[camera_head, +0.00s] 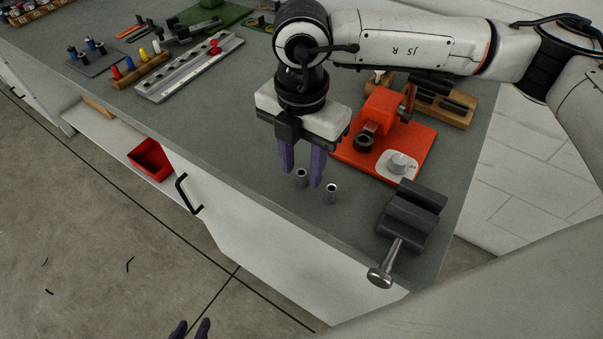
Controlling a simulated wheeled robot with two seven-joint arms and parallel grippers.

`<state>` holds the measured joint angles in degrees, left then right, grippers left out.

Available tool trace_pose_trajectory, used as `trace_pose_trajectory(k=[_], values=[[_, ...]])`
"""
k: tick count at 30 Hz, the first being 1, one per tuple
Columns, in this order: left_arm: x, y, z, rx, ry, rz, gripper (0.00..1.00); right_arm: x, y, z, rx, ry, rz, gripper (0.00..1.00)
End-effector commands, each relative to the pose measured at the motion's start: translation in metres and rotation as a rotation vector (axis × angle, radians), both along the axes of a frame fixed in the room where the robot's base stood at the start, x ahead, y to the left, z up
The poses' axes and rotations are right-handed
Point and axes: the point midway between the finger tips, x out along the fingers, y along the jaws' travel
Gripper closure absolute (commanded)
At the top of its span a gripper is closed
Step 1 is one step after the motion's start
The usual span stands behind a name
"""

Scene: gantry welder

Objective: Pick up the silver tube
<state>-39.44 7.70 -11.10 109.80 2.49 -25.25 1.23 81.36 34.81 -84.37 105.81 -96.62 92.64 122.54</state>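Two small silver tubes stand upright near the bench's front edge: a left silver tube (301,179) and a right silver tube (331,193). My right gripper (301,176) points down with its two purple fingers spread. In the picture, the left tube shows between the fingertips, and the right tube is just right of the right finger. I cannot tell whether the fingers touch the left tube or how far down they reach beside it. My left gripper (191,329) shows only as two purple fingertips, apart and empty, at the bottom edge, away from the bench.
An orange fixture (416,148) with a white pad stands behind the tubes. A dark vise (411,212) with a silver handle is to the right. A grey rail (190,68), colored pegs and a red bin (150,158) are left. Bare grey bench lies left of the gripper.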

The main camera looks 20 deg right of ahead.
Motion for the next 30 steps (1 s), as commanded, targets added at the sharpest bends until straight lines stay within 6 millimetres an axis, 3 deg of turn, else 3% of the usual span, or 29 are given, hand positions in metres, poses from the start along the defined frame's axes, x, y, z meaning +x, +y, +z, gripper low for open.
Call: trace_pose_trajectory(k=[4,12,18,30], values=[[0.000,0.002,0.001,0.001,0.000,0.003,0.69,0.000,0.000,-0.017,0.000,0.001,0.000,0.65],[-0.001,0.003,0.000,0.002,0.001,0.003,0.69,0.000,0.000,-0.020,0.001,-0.002,0.000,0.65],[-0.001,0.003,0.000,0.003,0.002,0.004,0.69,0.000,0.000,-0.020,0.002,-0.001,0.000,0.98],[0.000,0.003,0.000,0.004,0.001,0.003,0.69,0.001,0.000,-0.018,0.002,-0.001,0.000,1.00]])
